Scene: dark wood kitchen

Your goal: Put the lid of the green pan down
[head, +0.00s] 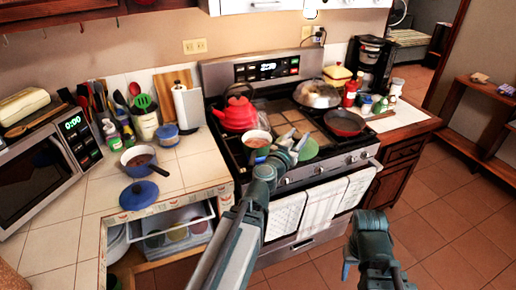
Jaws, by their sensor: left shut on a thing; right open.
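My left gripper (291,142) reaches over the front of the stove and is shut on the green lid (309,149). The lid's green disc shows just right of the fingers, and part of it is hidden behind them. The green pan (257,138) stands uncovered on the front left of the stove, left of the gripper, with brown food inside. Its lower part is partly hidden by my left arm. I cannot tell whether the lid touches the stove. My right gripper (371,222) is open and empty, low in front of the stove.
A red kettle (237,115) and a lidded pan (317,94) stand at the back of the stove (294,182). A red pan (344,122) is at the right. A blue pot (139,160) and blue lid (139,195) lie on the left counter, which has bare tiles.

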